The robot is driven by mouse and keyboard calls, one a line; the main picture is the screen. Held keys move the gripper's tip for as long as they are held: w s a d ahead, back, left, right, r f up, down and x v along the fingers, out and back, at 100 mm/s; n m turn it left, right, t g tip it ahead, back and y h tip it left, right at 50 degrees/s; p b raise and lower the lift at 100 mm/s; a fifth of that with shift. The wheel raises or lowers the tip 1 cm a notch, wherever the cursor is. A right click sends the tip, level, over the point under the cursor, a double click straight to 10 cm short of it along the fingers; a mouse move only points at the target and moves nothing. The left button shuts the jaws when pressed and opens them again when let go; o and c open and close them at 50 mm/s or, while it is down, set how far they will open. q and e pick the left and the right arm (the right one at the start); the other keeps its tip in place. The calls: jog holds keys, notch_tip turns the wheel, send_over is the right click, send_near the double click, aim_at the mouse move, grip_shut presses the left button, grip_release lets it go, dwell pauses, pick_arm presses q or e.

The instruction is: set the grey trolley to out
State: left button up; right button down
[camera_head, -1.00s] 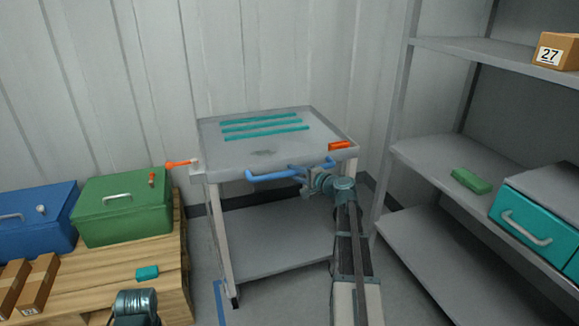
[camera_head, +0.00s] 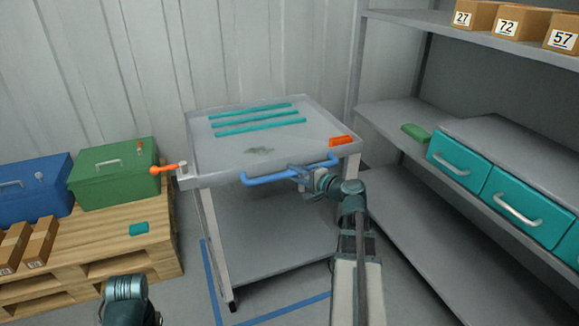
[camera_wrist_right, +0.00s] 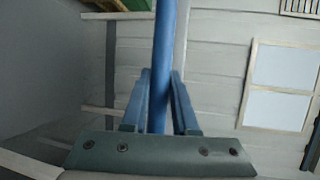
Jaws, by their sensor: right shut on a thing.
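The grey trolley (camera_head: 290,145) stands in the middle of the head view, with a flat top, a lower shelf and pale legs. Teal strips lie on its top, an orange block (camera_head: 341,141) is at its right front corner and an orange-knobbed lever (camera_head: 164,170) is at its left. Its blue bar handle (camera_head: 262,179) runs along the front edge. My right gripper (camera_head: 304,174) is shut on the right part of this handle. In the right wrist view the blue bar (camera_wrist_right: 165,50) runs between its fingers (camera_wrist_right: 160,85).
A wooden pallet (camera_head: 95,240) with a green box (camera_head: 113,178), a blue box (camera_head: 35,190) and cartons is at left. A shelf rack (camera_head: 420,225) with teal drawers (camera_head: 511,196) is at right. Blue floor tape (camera_head: 290,309) shows around the trolley's front.

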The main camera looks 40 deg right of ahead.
pick_arm(q)
jog(key=shift+s, duration=0.15)
pick_arm(e)
jog(key=shift+s+a, duration=0.15)
jog(key=shift+s, duration=0.5)
jog(key=shift+s+a, duration=0.15)
jog(key=shift+s, duration=0.45)
jog(key=c, duration=0.7)
grip_release()
jog(key=shift+s, duration=0.1)
